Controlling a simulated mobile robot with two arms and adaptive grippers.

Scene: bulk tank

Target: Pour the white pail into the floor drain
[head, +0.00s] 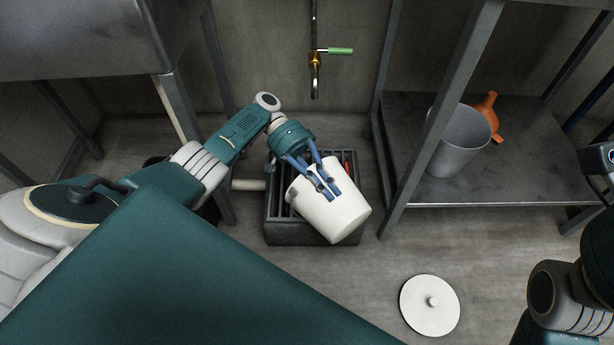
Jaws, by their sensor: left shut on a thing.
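The white pail (332,215) is tilted over the floor drain (300,233), a dark grated box on the floor. My left gripper (330,190) is shut on the pail, with its blue fingers against the pail's side. The pail hides much of the grate. Its opening and contents cannot be made out, and no stream shows. A small red thing shows behind the gripper at the drain. My right arm enters at the right edge, but its gripper is not in view.
A round white lid (429,312) lies on the floor at the lower right. A grey bucket (460,143) and an orange funnel (488,112) are on the rack's low shelf (520,165). A green-handled tap (316,62) is on the wall above the drain. Metal legs flank the drain.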

